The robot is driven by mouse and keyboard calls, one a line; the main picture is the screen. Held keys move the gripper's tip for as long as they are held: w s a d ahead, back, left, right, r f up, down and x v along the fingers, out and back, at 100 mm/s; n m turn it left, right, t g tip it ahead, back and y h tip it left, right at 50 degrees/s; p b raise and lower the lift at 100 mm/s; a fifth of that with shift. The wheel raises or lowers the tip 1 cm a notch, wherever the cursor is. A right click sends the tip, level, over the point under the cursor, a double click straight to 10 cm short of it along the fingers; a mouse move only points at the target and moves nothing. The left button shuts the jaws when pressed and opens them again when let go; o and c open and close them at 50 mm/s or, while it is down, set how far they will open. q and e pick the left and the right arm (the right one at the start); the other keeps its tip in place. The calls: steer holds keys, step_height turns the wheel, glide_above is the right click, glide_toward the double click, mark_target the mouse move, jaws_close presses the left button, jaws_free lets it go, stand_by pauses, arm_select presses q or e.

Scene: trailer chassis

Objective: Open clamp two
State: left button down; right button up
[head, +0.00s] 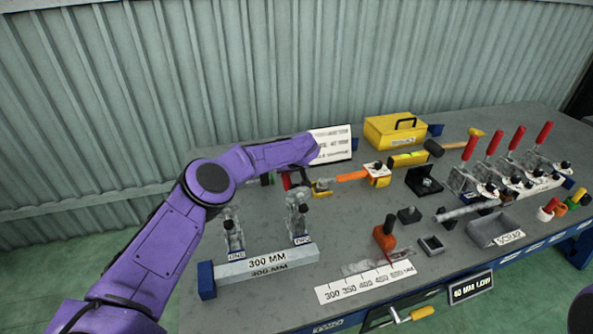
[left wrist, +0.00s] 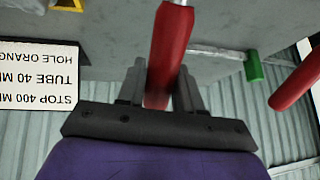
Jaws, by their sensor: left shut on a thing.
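Clamp two (head: 298,220) is a small toggle clamp at the right end of the 300 MM bar, above a small label. In the left wrist view, its long red handle (left wrist: 168,45) runs between the fingers of my left gripper (left wrist: 162,75), which is shut on it. In the head view my purple left forearm hides most of that gripper, and a bit of red shows just below the wrist. Clamp one (head: 233,232) stands at the left end of the bar. A second red handle (left wrist: 297,82) shows to the right in the wrist view. My right gripper is out of view.
A white text card (head: 332,143) stands behind my wrist. A yellow toolbox (head: 395,130), an orange-handled tool (head: 352,176) and a scale strip (head: 367,284) are to the right. Several red-handled clamps (head: 505,160) stand at the far right. A corrugated wall is behind.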

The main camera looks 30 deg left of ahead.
arm_select(q)
steer(key=shift+s+d+f, duration=0.15)
steer(key=shift+s+f, duration=0.05)
steer(key=shift+f, duration=0.2)
steer(key=c, duration=0.9)
jaws_free()
steer(key=shift+o, duration=0.2)
steer(key=shift+w, duration=0.2)
steer(key=b+v, duration=0.2)
steer(key=v, duration=0.8)
steer(key=shift+r, duration=0.25)
